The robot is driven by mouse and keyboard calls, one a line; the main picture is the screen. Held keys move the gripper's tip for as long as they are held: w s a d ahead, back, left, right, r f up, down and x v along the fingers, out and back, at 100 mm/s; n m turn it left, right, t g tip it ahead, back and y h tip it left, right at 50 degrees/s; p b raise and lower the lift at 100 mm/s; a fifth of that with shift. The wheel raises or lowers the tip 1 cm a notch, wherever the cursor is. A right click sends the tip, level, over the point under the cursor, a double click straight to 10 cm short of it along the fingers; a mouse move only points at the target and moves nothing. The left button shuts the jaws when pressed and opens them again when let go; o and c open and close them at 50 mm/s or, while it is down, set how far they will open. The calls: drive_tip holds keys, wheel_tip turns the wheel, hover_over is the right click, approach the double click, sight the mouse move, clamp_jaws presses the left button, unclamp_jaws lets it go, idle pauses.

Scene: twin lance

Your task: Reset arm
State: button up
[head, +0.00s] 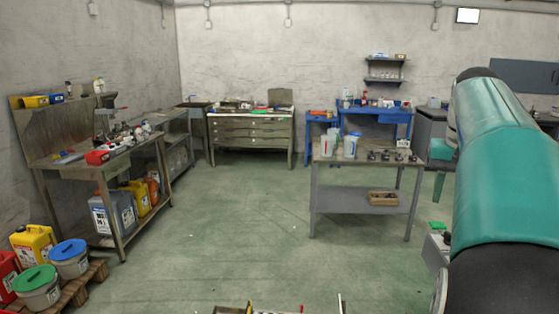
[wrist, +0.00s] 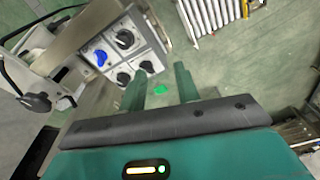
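My gripper (wrist: 160,82) shows in the wrist view with its two green fingers apart. Nothing is held between them. A grey panel (wrist: 112,55) with black knobs and a blue knob (wrist: 101,57) is just left of the fingers. I cannot tell if the left finger touches it. In the head view my teal arm fills the right side; its gripper is not visible there.
A cluttered workbench (head: 92,160) stands left, with buckets (head: 69,258) on a pallet in front. A grey table (head: 340,200) with pitchers stands right of centre. The green floor (head: 220,230) between is clear. A white ribbed object (wrist: 208,15) is beyond my gripper.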

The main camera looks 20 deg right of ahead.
drive_tip(key=w+a+f+n+t, duration=0.1)
drive_tip(key=a+f+n, duration=0.1)
drive_tip(key=a, duration=0.5)
drive_tip(key=w+a+f+n, duration=0.1)
drive_tip(key=w+a, duration=0.1)
drive_tip(key=a, duration=0.6)
drive_tip(key=s+a+f+n+t, duration=0.1)
drive_tip(key=s+a+f+n, duration=0.2)
drive_tip(key=a+f, duration=0.5)
drive_tip(key=s+a+f+n+t+y, duration=0.1)
drive_tip(key=s+a+f, duration=0.4)
drive_tip(key=a, duration=0.9)
wheel_tip(320, 180, down, 3)
drive_tip(key=shift+r+n+t, duration=0.15)
drive_tip(key=shift+n+t, duration=0.65)
drive_tip(key=shift+n, duration=0.1)
drive_tip(key=shift+s+d, duration=0.15)
drive_tip(key=shift+d, duration=0.05)
